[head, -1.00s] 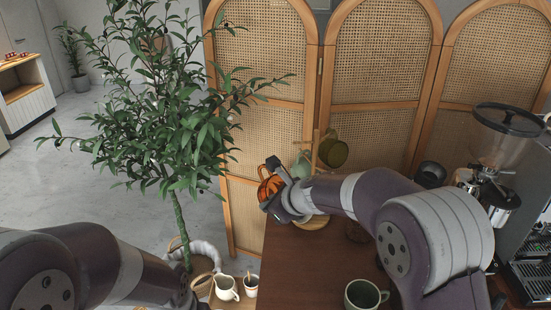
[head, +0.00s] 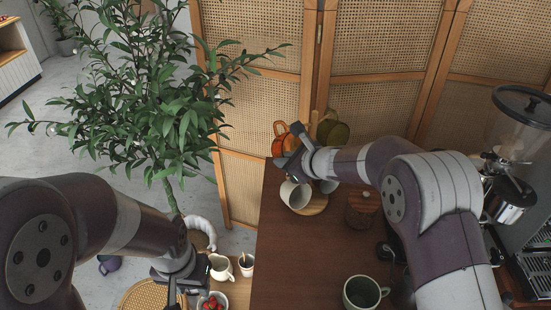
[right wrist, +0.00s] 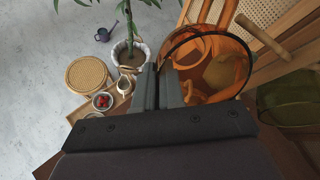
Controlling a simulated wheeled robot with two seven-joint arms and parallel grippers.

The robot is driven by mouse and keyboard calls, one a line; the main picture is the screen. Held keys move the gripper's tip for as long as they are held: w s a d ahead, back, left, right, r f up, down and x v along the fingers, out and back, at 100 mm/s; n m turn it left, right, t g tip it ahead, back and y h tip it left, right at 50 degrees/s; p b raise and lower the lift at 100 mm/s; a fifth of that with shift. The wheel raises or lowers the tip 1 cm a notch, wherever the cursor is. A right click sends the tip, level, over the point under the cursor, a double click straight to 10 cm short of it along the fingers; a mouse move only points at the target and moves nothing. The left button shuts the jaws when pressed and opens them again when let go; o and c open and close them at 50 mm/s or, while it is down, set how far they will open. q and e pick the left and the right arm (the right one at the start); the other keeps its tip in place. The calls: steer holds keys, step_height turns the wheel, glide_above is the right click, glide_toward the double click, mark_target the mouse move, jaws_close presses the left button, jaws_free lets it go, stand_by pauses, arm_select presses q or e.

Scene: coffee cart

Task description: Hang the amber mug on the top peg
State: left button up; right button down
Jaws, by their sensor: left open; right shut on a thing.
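The amber mug (head: 285,143) is translucent orange, held up just left of the mug stand's post (head: 314,122). My right gripper (head: 292,158) is shut on it. In the right wrist view the amber mug (right wrist: 215,68) fills the space beyond the fingers, and a bare wooden peg (right wrist: 264,37) shows to its right. I cannot tell whether they touch. An olive mug (head: 333,133) hangs on the stand's right side. A pale mug (head: 295,194) is low at the stand, tilted, by the round base (head: 316,206). My left gripper (head: 178,287) is open, low at the left.
A dark green mug (head: 363,292) and a round brown lidded pot (head: 362,208) stand on the dark counter (head: 290,255). A cane screen (head: 375,90) rises behind. A leafy plant (head: 155,100) is left, with a cream pitcher (head: 221,267) below. A coffee grinder (head: 515,150) is right.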

steer(key=shift+w+d+r+p, duration=0.1)
steer(key=shift+d+p, duration=0.2)
steer(key=shift+d, duration=0.25)
steer(key=shift+w+d+r+p, duration=0.1)
steer(key=shift+d+p, duration=0.2)
steer(key=shift+d, duration=0.2)
steer(key=shift+w+d+f, duration=0.6)
steer(key=shift+w+d, duration=0.25)
steer(key=shift+d+f+b, duration=0.1)
steer(key=shift+f+b, duration=0.1)
steer(key=shift+b, duration=0.1)
steer(key=shift+s+r, duration=0.15)
steer(key=shift+s, duration=0.2)
arm_select(q)
steer(key=shift+s+r, duration=0.35)
steer(key=shift+r, duration=0.15)
arm_select(e)
steer(key=shift+d, duration=0.1)
steer(key=c, duration=1.2)
jaws_free()
steer(key=shift+o, duration=0.2)
